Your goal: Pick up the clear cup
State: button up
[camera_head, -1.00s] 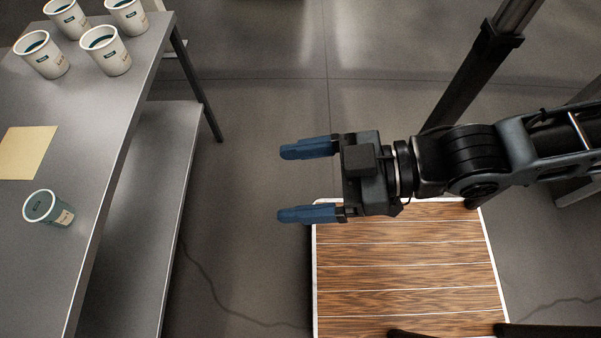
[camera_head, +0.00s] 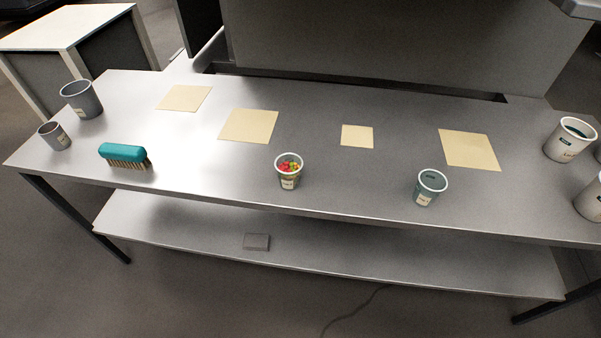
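A small grey-green cup (camera_head: 427,190) with a pale label stands upright near the front edge of the metal table (camera_head: 350,190), right of the middle. It looks see-through and empty. Another small cup (camera_head: 289,172) stands upright near the front edge at the middle, with red, green and yellow candies inside and a pale label. I cannot tell for sure which of these two is the clear cup. My gripper is not in view.
A teal brush (camera_head: 123,153) and two grey cups, one larger (camera_head: 82,103) and one smaller (camera_head: 54,137), are at the left. Several tan sheets, one of them here (camera_head: 249,125), lie along the back. White cups (camera_head: 569,141) stand at the right end. A lower shelf (camera_head: 330,250) runs below.

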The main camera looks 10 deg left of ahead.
aim_at(288, 167)
jog(key=i+l+u, duration=0.15)
jog(key=i+l, duration=0.6)
jog(key=i, duration=0.2)
